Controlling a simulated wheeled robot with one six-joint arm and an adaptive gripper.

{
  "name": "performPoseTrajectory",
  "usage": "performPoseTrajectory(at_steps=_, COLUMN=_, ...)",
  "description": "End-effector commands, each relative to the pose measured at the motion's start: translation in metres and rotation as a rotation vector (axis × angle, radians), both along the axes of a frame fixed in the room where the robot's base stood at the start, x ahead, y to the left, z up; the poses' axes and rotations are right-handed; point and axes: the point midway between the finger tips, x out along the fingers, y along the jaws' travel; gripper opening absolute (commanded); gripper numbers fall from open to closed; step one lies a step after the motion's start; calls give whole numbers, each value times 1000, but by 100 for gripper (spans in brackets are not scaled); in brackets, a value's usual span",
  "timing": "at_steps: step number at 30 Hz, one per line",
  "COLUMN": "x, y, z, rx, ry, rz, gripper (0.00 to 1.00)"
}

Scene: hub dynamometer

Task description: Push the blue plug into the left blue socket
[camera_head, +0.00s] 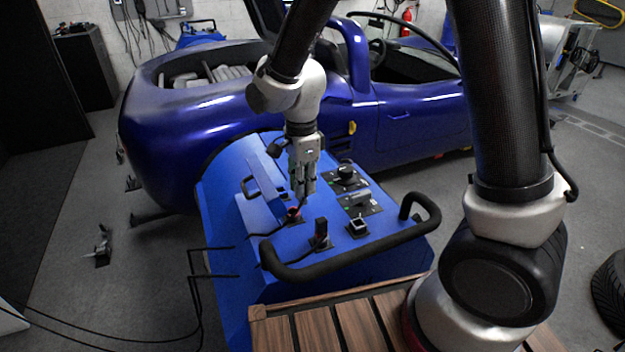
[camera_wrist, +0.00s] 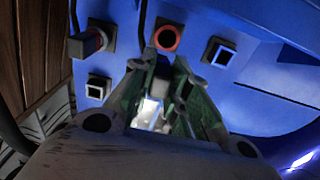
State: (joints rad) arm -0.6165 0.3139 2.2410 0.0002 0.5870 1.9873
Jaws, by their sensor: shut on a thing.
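My gripper (camera_head: 303,190) points down over the blue dynamometer's top. In the wrist view its fingers (camera_wrist: 160,72) are closed on the blue plug (camera_wrist: 150,112), which shows mostly as a pale, blue-lit shape; its lower end is unclear. A square blue-rimmed socket (camera_wrist: 220,52) lies right of the fingers; it is the left one in the head view (camera_head: 283,194), beside the gripper. The plug appears apart from both sockets.
A round red-rimmed socket (camera_wrist: 167,38) lies just beyond the fingers. A black handle (camera_head: 350,250) borders the front. A knob (camera_head: 345,174) and loose cables are nearby.

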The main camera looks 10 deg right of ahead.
Motion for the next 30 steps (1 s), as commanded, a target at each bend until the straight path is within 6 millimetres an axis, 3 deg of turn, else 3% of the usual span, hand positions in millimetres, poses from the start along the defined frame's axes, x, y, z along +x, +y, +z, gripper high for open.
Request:
performPoseTrajectory(at_steps=9, x=-6, y=28, z=0, rx=0, ry=0, rz=2, gripper=0)
performPoseTrajectory(at_steps=30, x=56, y=39, z=0, rx=0, ry=0, rz=-1, gripper=0)
